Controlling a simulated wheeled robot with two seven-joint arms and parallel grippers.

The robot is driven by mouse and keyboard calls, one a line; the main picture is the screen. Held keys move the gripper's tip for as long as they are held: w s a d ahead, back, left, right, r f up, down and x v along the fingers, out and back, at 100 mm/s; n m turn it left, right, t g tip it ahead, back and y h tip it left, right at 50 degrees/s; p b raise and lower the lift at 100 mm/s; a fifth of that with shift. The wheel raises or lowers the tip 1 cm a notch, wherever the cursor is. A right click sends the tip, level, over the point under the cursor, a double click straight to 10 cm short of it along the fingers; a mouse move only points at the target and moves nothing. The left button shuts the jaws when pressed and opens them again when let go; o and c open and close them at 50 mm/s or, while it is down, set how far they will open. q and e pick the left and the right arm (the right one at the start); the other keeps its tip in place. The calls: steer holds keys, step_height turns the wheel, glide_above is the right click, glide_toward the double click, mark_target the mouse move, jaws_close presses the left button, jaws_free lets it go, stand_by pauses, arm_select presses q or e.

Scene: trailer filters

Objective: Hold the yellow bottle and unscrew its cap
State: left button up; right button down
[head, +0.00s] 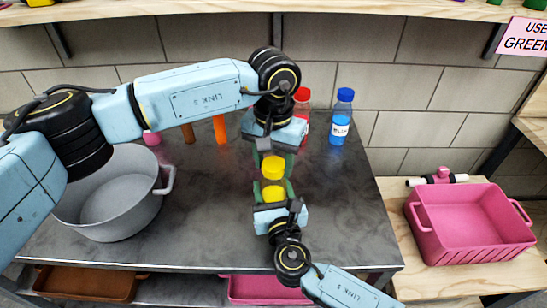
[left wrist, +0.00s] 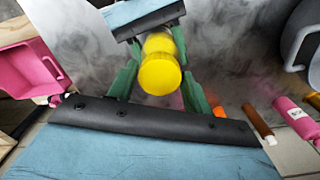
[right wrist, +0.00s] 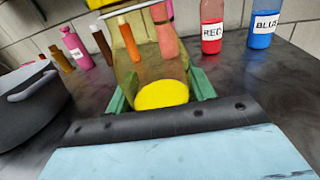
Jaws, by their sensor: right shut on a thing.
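The yellow bottle (head: 273,192) is held above the metal table by my right gripper (head: 273,187), which is shut on its lower part. In the right wrist view the bottle's bright yellow end (right wrist: 162,95) sits between the green fingers. The yellow cap (head: 273,166) points toward the wall; it also shows in the left wrist view (left wrist: 160,76). My left gripper (head: 272,157) reaches from the far side, its open fingers on either side of the cap, close to it. I cannot tell whether the cap is still joined to the bottle.
A grey pot (head: 72,212) stands at the table's left. A red bottle (head: 303,95), a blue bottle (head: 340,127), an orange bottle (head: 220,130) and others stand along the back. A pink bin (head: 470,252) is on a wooden surface at right. The table's right part is clear.

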arm_select(q)
steer(key=c, duration=0.7)
steer(key=n, duration=0.7)
steer(key=shift+n, duration=0.3)
steer(key=n, duration=0.3)
steer(key=shift+n, duration=0.3)
steer(key=n, duration=0.3)
steer(key=shift+r+n, duration=0.1)
steer(key=shift+n, duration=0.3)
steer(key=n, duration=0.3)
steer(key=shift+n, duration=0.3)
steer(key=n, duration=0.3)
steer(key=shift+n, duration=0.3)
steer(key=n, duration=0.3)
steer(key=shift+n, duration=0.4)
steer(key=n, duration=0.3)
steer(key=shift+n, duration=0.4)
steer(key=n, duration=1.2)
steer(key=shift+n, duration=0.4)
steer(key=n, duration=0.5)
steer(key=shift+n, duration=0.3)
steer(key=n, duration=0.6)
